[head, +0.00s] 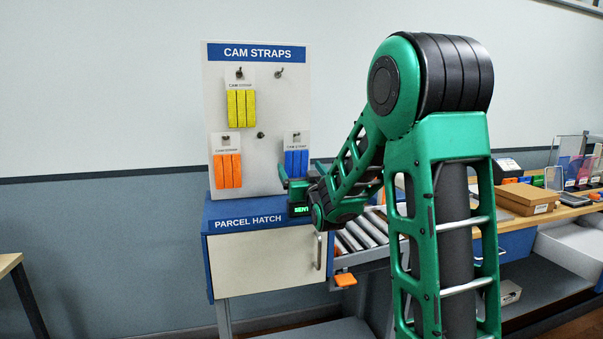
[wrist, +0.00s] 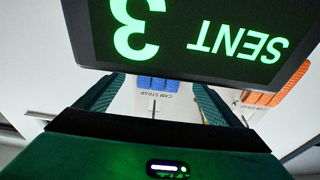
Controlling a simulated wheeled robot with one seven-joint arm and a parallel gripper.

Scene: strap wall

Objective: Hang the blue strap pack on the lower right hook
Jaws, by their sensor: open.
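The blue strap pack (head: 296,163) is at the lower right of the white board, its white card over the lower right hook (head: 296,136); it appears to hang there. In the wrist view, which is upside down, the blue pack (wrist: 157,83) and its card (wrist: 155,104) show between the fingers, with a dark hook at the card. My gripper (head: 299,174) is open just below and in front of the pack. Its fingers (wrist: 157,88) stand apart to either side, with no visible contact. A display reading SENT 3 hides part of the wrist view.
A yellow pack (head: 241,108) hangs upper left and an orange pack (head: 228,171) lower left. The upper right hook (head: 279,73) and a middle peg (head: 260,135) are bare. The blue-topped parcel hatch (head: 262,252) stands below the board. A roller conveyor (head: 362,232) is right of it.

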